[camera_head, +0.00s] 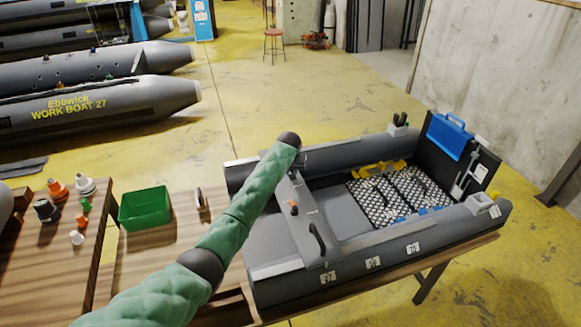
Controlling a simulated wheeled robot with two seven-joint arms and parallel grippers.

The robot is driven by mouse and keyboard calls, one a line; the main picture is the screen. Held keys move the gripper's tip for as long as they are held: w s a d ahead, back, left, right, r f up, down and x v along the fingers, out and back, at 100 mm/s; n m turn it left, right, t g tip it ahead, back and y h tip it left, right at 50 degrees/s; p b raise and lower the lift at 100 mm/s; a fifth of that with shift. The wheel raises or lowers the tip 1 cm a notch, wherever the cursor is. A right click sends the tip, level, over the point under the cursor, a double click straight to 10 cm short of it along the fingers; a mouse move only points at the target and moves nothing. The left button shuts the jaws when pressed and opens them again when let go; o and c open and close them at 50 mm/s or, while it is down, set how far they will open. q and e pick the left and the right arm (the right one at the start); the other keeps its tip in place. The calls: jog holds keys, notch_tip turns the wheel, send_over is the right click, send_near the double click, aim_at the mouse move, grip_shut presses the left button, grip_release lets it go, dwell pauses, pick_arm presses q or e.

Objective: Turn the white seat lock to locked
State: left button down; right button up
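The grey seat (310,228) lies across the small inflatable boat (290,290) on the wooden bench. An orange knob (293,207) and a black handle (318,240) are on the seat, with small lettering beside the knob. I cannot make out a white seat lock; the far part of the seat is partly covered by my arm. My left arm, in green padding, reaches from the lower left to the seat's far end. Its dark end (289,139) is above that end; the fingers cannot be made out. My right gripper is not in view.
A green bin (145,207) stands on the bench left of the boat. Several orange, white, green and dark fittings (57,189) stand on the left table. A blue case (449,136) is at the boat's transom, and a checkered mat (398,193) lies inside.

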pick_arm(q)
jog(key=n, duration=0.1)
jog(key=n+y, duration=0.1)
jog(key=shift+d+r+n+p, duration=0.1)
jog(key=shift+d+n+p, duration=0.15)
jog(key=shift+n+p, duration=0.05)
jog(key=shift+d+n+y, duration=0.15)
jog(key=shift+n+y, duration=0.25)
jog(key=shift+n, duration=0.8)
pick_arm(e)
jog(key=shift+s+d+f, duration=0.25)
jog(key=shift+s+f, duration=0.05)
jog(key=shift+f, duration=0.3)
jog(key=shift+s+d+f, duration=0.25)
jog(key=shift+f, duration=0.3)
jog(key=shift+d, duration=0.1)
pick_arm(q)
jog(key=c, duration=1.4)
grip_release()
jog(key=shift+o, duration=0.2)
